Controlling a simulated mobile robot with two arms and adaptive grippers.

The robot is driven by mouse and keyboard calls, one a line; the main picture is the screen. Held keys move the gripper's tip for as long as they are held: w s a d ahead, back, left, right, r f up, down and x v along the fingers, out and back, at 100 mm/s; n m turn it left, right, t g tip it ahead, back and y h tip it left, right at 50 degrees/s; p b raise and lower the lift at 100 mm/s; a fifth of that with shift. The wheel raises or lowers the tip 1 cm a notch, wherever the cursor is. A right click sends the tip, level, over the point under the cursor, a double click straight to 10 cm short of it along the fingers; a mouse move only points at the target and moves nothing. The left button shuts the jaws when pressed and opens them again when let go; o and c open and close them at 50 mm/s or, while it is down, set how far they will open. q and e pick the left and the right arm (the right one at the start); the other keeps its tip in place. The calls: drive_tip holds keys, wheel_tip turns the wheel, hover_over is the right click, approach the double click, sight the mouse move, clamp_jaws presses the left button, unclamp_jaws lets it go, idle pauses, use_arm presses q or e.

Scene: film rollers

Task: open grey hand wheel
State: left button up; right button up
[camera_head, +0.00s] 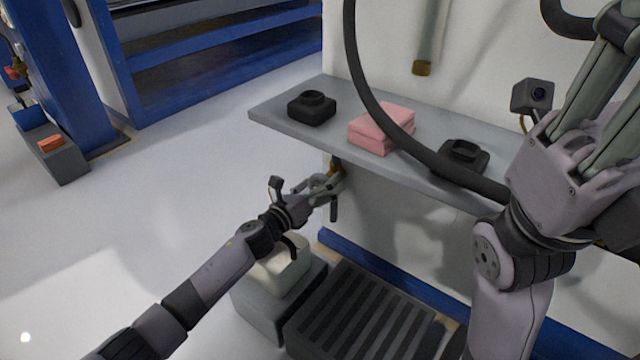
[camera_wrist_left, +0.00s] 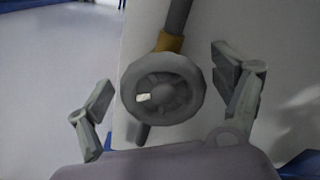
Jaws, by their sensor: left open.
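The grey hand wheel (camera_wrist_left: 187,88) shows in the left wrist view, between the open fingers of my left gripper (camera_wrist_left: 172,95). It is round, with spokes and a small light mark left of its centre. A brass-coloured collar (camera_wrist_left: 169,42) and a grey pipe are just above it. In the head view my left gripper (camera_head: 325,187) is under the shelf, near the white panel, and hides most of the wheel. The fingers stand on both sides of the wheel with gaps visible. My right gripper (camera_head: 565,165) is large in the foreground at right; its fingertips are out of view.
A grey shelf (camera_head: 272,115) above my left gripper holds two black objects, one of them at its left end (camera_head: 312,108), and folded pink cloths (camera_head: 381,128). A black hose (camera_head: 372,100) hangs in front. A slatted dark grate (camera_head: 355,315) and a grey box (camera_head: 262,310) stand below.

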use_arm(q)
drive_tip(key=shift+a, duration=0.1)
drive_tip(key=v, duration=1.2)
drive_tip(key=shift+r, duration=0.1)
